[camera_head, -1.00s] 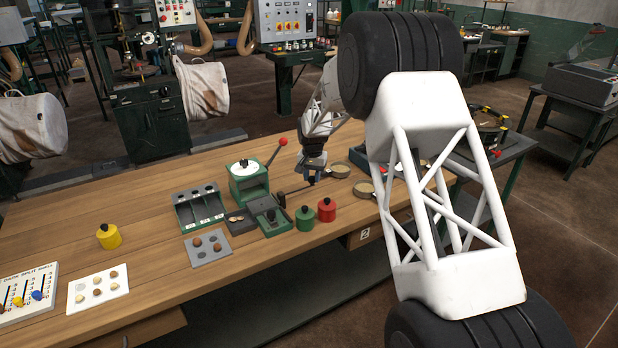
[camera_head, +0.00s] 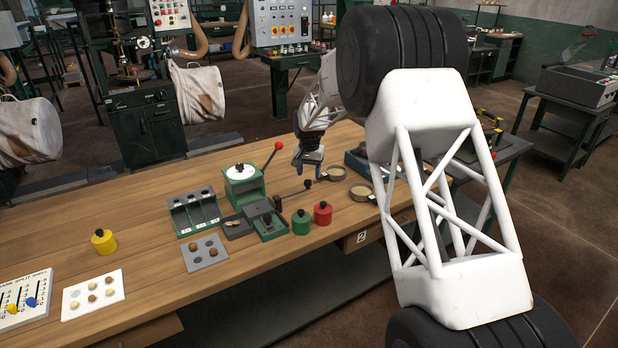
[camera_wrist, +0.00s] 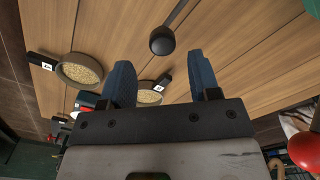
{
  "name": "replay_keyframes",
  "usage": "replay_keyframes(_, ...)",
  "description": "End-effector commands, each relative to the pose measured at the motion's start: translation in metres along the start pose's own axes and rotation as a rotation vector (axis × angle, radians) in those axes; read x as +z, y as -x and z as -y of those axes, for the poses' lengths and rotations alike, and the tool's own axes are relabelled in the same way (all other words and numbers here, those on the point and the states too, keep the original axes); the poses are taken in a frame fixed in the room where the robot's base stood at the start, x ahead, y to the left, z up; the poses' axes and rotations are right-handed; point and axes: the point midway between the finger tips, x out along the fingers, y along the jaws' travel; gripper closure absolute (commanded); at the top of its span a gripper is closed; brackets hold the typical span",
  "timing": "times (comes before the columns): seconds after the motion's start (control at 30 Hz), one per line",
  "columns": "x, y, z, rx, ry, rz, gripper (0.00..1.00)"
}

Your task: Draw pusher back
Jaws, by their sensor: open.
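The pusher is a thin dark rod (camera_head: 293,192) with a round black knob (camera_head: 308,184) at its right end. Its left end meets the small green-and-dark fixture (camera_head: 268,222) on the wooden bench. In the wrist view the knob (camera_wrist: 162,42) lies just beyond and between my two blue fingertips, with the rod (camera_wrist: 175,14) running away to the top. My gripper (camera_head: 306,172) is above and close to the knob. In the wrist view my gripper (camera_wrist: 161,72) has its fingers apart with nothing between them.
A green press (camera_head: 243,188) with a red-balled lever stands behind the fixture. A green pot (camera_head: 301,222) and a red pot (camera_head: 322,213) stand in front of the rod. Two round pans (camera_head: 336,173) (camera_head: 361,192) lie to the right.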

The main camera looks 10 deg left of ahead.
Motion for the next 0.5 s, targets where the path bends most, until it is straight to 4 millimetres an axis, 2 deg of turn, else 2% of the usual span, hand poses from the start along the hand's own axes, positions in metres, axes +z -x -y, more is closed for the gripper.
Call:
replay_keyframes(0.2,-0.001,0.028,0.000,-0.001,0.000,-0.002,0.44)
replay_keyframes(0.5,-0.001,0.043,-0.001,0.000,0.000,0.000,0.44)
